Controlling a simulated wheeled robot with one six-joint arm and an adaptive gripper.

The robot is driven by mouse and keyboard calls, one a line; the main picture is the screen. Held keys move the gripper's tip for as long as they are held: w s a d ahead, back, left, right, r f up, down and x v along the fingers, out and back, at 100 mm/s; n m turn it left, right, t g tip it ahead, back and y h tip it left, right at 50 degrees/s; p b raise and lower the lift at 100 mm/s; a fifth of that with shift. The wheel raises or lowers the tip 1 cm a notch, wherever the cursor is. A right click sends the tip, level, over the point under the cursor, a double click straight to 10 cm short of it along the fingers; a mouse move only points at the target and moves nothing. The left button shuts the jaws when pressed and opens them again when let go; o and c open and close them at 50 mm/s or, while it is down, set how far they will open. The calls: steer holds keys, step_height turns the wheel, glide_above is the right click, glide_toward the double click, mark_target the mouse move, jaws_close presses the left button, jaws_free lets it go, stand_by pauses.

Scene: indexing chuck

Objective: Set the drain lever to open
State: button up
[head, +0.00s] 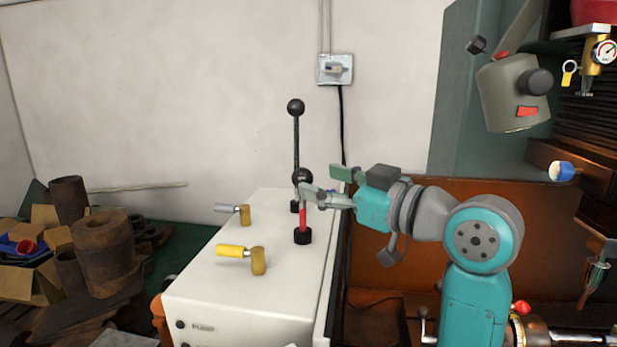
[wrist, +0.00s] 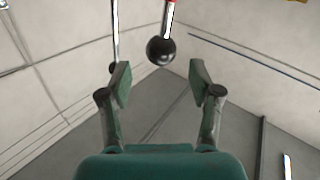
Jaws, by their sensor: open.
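On the white cabinet stand two upright levers with black ball knobs. The nearer one has a red lower shaft (head: 303,219) and its knob (head: 302,176); the farther one is a taller black lever (head: 296,140). Two brass valves lie to the left, one with a yellow handle (head: 233,251), one with a grey handle (head: 228,208). No readable label shows which is the drain lever. My gripper (head: 320,180) is open beside the nearer knob. In the wrist view, my gripper (wrist: 161,84) has that ball knob (wrist: 160,51) ahead, near the gap between its fingertips, with nothing held.
The white cabinet top (head: 210,285) is free at the front. A wall switch (head: 335,69) with a black cable is behind. Rusty metal parts (head: 105,245) crowd the left bench. A machine with a lamp head (head: 513,95) stands at the right.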

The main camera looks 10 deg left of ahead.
steer(key=v, duration=0.6)
steer(key=shift+s+d, duration=0.2)
steer(key=shift+d, duration=0.1)
